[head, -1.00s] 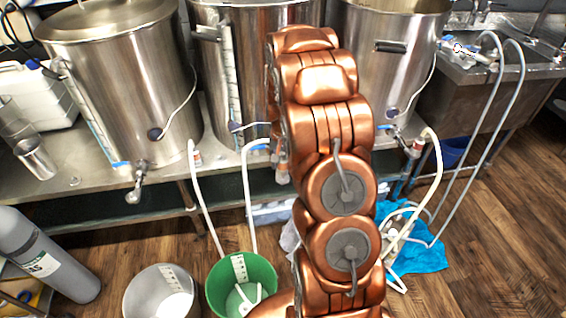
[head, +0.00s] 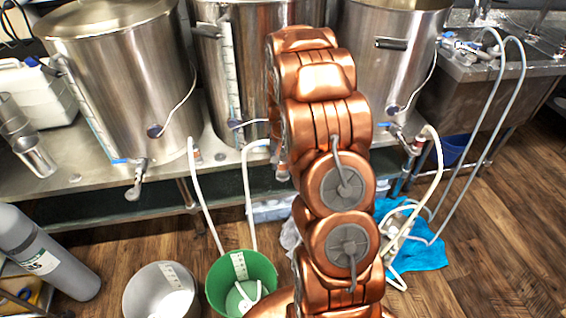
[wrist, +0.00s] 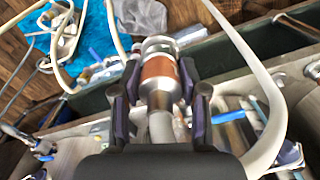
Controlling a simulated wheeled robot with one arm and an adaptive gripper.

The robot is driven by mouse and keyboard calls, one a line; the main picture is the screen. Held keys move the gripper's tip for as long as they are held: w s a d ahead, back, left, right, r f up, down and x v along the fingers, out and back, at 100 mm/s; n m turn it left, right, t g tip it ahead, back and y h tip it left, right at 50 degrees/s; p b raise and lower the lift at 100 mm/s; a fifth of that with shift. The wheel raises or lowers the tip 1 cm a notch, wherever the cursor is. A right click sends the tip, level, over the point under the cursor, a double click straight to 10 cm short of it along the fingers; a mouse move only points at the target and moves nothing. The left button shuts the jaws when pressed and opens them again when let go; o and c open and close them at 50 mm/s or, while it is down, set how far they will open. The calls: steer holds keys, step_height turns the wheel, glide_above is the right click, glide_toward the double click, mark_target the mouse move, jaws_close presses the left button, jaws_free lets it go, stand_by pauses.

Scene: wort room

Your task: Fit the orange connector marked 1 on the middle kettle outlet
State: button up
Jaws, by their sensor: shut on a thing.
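My gripper (wrist: 160,90) is shut on the orange connector (wrist: 158,78) in the wrist view, with one finger on each side of it. The connector has a copper-orange band, a silvery metal end beyond it and a pale hose (wrist: 161,126) running back towards my palm. I cannot read a number on it. In the head view the middle kettle (head: 212,75) stands at the back, partly behind my arm. Its outlet is hidden by my arm, as is my gripper. I cannot tell whether the connector touches the outlet.
The left kettle (head: 120,80) and right kettle (head: 415,60) flank the middle one on a steel bench. A white hose (wrist: 245,50) passes close right of the connector. A green bucket (head: 264,270), a pale bucket (head: 135,290) and a blue cloth (head: 425,255) are on the floor.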

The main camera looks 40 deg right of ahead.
steer(key=shift+f, duration=0.45)
steer(key=o, duration=1.3)
steer(key=shift+o, duration=0.2)
step_height(320, 180, up, 12)
steer(key=shift+f, duration=0.1)
steer(key=shift+a+r, duration=0.1)
steer(key=shift+r, duration=0.1)
steer(key=s+a+r+n+p, duration=0.2)
steer(key=s+a+r+p, duration=0.1)
steer(key=s+a+r, duration=0.45)
steer(key=s+a+r+n+g+p, duration=0.1)
steer(key=s+a+r+n+p, duration=0.2)
steer(key=s+a, duration=0.5)
steer(key=s+a+r+n+p, duration=0.4)
steer(key=s+a+r, duration=0.4)
steer(key=s, duration=0.8)
steer(key=shift+a+r+g+p, duration=0.25)
steer(key=shift+g+p, duration=0.15)
